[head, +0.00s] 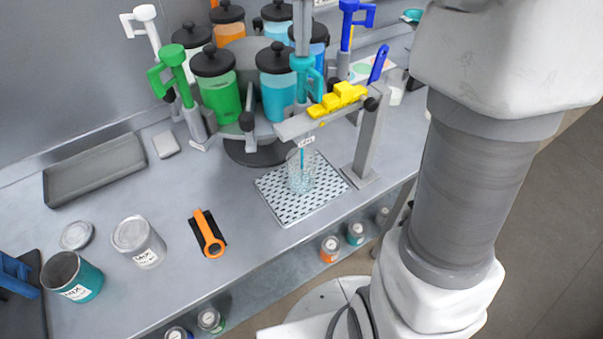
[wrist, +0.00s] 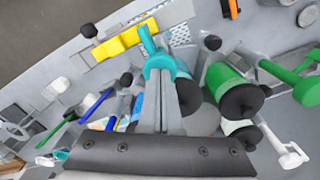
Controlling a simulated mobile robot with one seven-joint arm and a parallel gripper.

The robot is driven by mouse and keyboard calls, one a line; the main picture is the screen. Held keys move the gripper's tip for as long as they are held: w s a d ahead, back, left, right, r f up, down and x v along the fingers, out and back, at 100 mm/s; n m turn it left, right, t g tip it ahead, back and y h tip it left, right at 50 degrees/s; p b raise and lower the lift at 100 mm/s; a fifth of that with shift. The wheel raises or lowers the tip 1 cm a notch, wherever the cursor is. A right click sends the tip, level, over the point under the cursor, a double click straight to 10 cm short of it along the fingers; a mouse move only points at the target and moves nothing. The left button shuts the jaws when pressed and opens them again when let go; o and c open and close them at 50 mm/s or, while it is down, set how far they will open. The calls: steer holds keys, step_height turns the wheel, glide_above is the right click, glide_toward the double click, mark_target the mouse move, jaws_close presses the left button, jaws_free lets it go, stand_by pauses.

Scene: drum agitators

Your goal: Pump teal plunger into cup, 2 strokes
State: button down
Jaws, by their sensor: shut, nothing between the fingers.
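The teal plunger (head: 305,66) stands on the central pump rack, with its hooked handle to the right; it also shows in the wrist view (wrist: 158,64). The clear cup (head: 299,180) stands upright on a perforated mat (head: 328,188) below the yellow-topped bracket. A thin teal streak shows at the cup. My gripper (head: 302,48) comes down from the top edge over the plunger, fingers shut and empty. In the wrist view its grey fingertips (wrist: 165,82) overlap the plunger's head; they look close to or on it, but contact is hard to confirm.
A green plunger (head: 172,68), a white one (head: 146,28) and a blue one (head: 348,22) stand around the rack among lidded jars. The grey bracket post (head: 368,140) stands right of the cup. Cans (head: 138,243) and an orange-handled tool (head: 208,234) lie on the front left bench.

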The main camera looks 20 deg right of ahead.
steer(key=shift+f+b, duration=0.65)
steer(key=shift+f, duration=0.55)
steer(key=shift+r, duration=0.1)
steer(key=shift+r+p, duration=3)
steer(key=shift+r, duration=0.05)
steer(key=shift+r, duration=0.1)
step_height(320, 180, up, 6)
steer(key=p, duration=0.3)
steer(key=shift+p, duration=0.4)
steer(key=shift+s, duration=0.1)
